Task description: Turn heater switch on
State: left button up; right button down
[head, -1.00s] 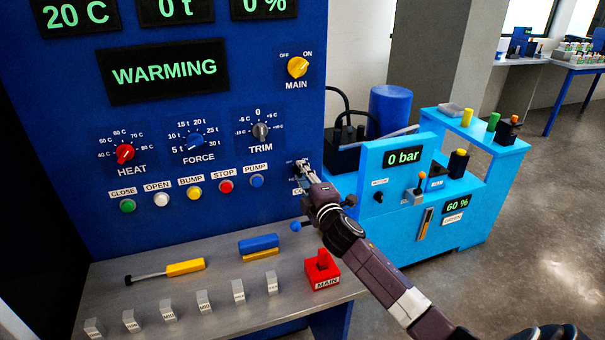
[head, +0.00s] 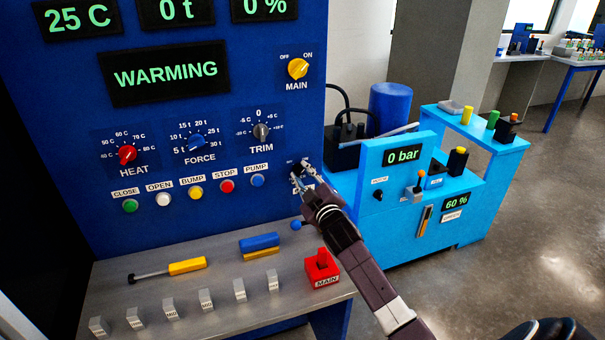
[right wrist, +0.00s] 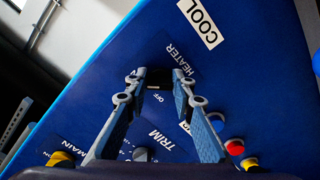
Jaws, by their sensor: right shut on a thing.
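The heater switch (right wrist: 158,80) is a dark knob on the blue panel, beside a HEATER label in the right wrist view. An OFF mark shows near it; its other mark and exact setting are hidden. My right gripper (right wrist: 158,76) has its two fingertips on either side of the knob and is shut on it. In the head view the right gripper (head: 299,178) reaches the panel's lower right, covering the switch. My left gripper is not in view.
The display (head: 164,72) reads WARMING, and the temperature readout (head: 66,19) reads 25 C. The yellow MAIN knob (head: 298,68) is above the gripper. A light-blue bench (head: 470,200) is to the right.

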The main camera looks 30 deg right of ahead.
dwell(0.5)
jog(key=c, duration=1.6)
grip_release()
jog(key=shift+s, duration=0.1)
jog(key=v, duration=1.2)
jog(key=shift+f, duration=0.1)
